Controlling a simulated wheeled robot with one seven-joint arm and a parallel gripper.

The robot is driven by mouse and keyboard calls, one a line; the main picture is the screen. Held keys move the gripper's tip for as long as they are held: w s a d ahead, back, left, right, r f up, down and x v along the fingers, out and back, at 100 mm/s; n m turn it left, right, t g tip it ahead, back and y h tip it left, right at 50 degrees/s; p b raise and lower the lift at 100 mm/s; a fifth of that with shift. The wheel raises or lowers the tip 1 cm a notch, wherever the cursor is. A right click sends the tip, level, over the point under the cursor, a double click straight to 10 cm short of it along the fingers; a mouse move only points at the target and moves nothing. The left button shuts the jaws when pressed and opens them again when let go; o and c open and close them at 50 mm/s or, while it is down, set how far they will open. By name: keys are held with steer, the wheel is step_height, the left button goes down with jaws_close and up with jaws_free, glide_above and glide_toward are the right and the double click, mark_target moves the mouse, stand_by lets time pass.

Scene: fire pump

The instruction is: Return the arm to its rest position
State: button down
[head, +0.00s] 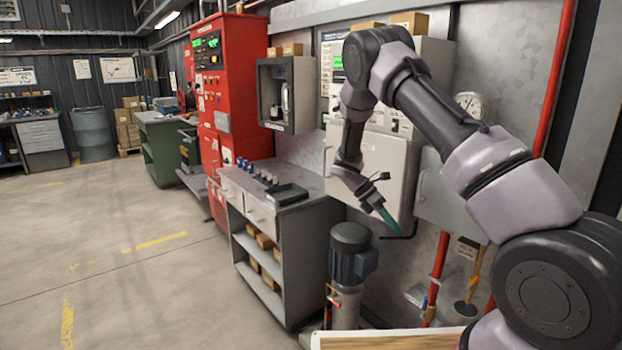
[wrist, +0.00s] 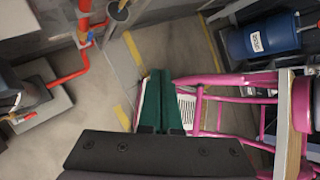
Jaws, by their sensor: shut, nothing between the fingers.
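My arm reaches from the lower right of the head view up and over towards the wall cabinets. My gripper (head: 388,222) hangs at its far end, with green fingers pointing down and to the right. It is in front of the white wall cabinet (head: 372,170) and above the blue pump motor (head: 350,252). In the wrist view the green fingers (wrist: 158,102) lie together, with nothing between them. Whether the gripper touches the cabinet front cannot be told.
A grey workbench (head: 300,215) with a black tray (head: 287,194) stands left of the pump. A red control cabinet (head: 232,90) is behind it. A pink frame (wrist: 225,80) and a blue drum (wrist: 262,38) show in the wrist view. The floor at left is open.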

steer(key=s+r+m+t+y, duration=0.1)
steer(key=s+r+m+y, duration=0.2)
steer(key=r, duration=0.5)
steer(key=s+r+m+t+y, duration=0.25)
steer(key=r+m, duration=0.35)
steer(key=r, duration=0.3)
steer(key=s+r+m+t+y, duration=0.15)
steer(key=s+r+m, duration=0.25)
steer(key=r, duration=0.4)
steer(key=s+r+m+t+y, duration=0.1)
steer(key=s+r+m+t, duration=0.2)
steer(key=s+r+m, duration=0.2)
steer(key=s+r+m+t+y, duration=0.2)
steer(key=s+r+m, duration=0.4)
steer(key=s, duration=0.5)
steer(key=shift+r+m+t, duration=0.25)
steer(key=shift+m+t, duration=0.25)
steer(key=shift+t, duration=0.3)
steer(key=shift+w, duration=0.15)
